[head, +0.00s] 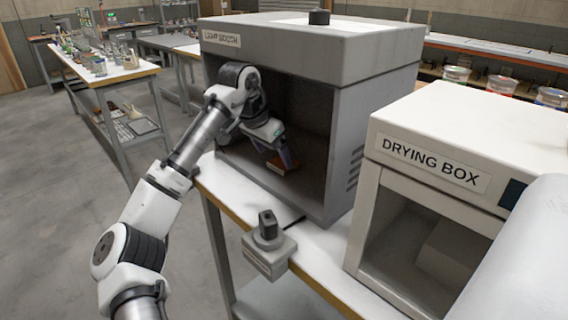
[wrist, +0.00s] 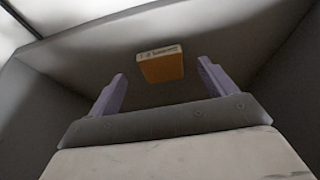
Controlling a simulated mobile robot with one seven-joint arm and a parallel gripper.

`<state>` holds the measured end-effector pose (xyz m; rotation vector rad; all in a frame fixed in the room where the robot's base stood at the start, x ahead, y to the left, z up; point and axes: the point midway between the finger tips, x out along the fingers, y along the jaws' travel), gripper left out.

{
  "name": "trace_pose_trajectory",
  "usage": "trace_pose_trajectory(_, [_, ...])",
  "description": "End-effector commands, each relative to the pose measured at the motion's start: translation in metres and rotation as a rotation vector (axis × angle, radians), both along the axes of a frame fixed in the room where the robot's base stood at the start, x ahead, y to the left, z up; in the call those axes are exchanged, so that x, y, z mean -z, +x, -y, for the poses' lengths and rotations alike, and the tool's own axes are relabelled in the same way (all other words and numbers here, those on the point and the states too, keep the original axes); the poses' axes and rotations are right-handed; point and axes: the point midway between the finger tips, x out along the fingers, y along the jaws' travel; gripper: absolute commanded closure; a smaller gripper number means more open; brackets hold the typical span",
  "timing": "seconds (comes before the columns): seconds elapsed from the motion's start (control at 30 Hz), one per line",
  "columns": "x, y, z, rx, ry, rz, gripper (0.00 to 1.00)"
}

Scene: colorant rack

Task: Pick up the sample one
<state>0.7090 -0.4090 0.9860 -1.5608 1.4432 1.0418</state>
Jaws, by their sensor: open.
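The sample (wrist: 163,68) is a small orange block with a pale labelled edge, lying on the floor inside the light booth; the label's writing is too small to read. In the head view the sample (head: 282,167) shows as a brown-orange piece just by my fingertips. My gripper (head: 286,158) reaches into the booth's open front. In the wrist view my gripper (wrist: 163,82) has its two purple fingers spread, with the sample between and beyond the tips. The fingers look apart from the sample, and nothing is held.
The grey light booth (head: 390,90) has walls and a roof around my gripper. A drying box (head: 395,140) with an open front stands to the right. A small grey device (head: 270,262) sits at the bench's front edge. A cluttered table (head: 110,75) stands at the left.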

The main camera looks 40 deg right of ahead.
Motion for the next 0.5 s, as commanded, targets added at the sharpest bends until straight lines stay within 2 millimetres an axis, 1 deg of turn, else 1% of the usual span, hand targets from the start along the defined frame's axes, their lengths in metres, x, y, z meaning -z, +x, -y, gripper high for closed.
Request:
trace_pose_trajectory(0.1, [0.017,0.001,0.008,-0.001,0.003,-0.002,0.16])
trace_pose_trajectory(0.2, [0.027,0.001,0.012,-0.001,0.001,-0.001,0.16])
trace_pose_trajectory(0.3, [0.032,0.001,0.014,-0.001,0.000,0.000,0.16])
trace_pose_trajectory(0.47, [0.032,0.001,0.014,-0.001,0.000,0.000,0.16])
trace_pose_trajectory(0.5, [0.032,0.001,0.014,-0.001,0.000,0.000,0.18])
